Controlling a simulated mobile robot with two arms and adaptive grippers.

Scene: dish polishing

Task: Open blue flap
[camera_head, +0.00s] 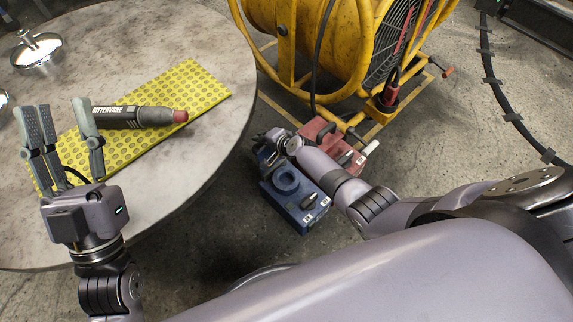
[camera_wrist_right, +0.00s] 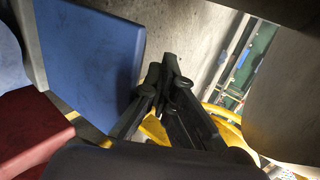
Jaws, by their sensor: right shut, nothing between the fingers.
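A blue box (camera_head: 295,202) with a round recess on its top stands on the floor right of the table. In the right wrist view a flat blue panel (camera_wrist_right: 92,55) stands left of my fingers; I cannot tell whether it is the flap or the box's side. My right gripper (camera_head: 264,146) is at the box's far left end, partly hidden by its own wrist. In the right wrist view its fingers (camera_wrist_right: 165,75) are shut and empty, beside the panel, with contact unclear. My left gripper (camera_head: 58,108) is open and empty over the table.
A red box (camera_head: 334,147) stands just behind the blue one. A yellow fan (camera_head: 310,45) is behind both. The round table (camera_head: 205,45) holds a yellow mat (camera_head: 195,85), a grey bottle-like tool (camera_head: 135,117) and a metal lid (camera_head: 38,52). Floor right of the boxes is partly clear.

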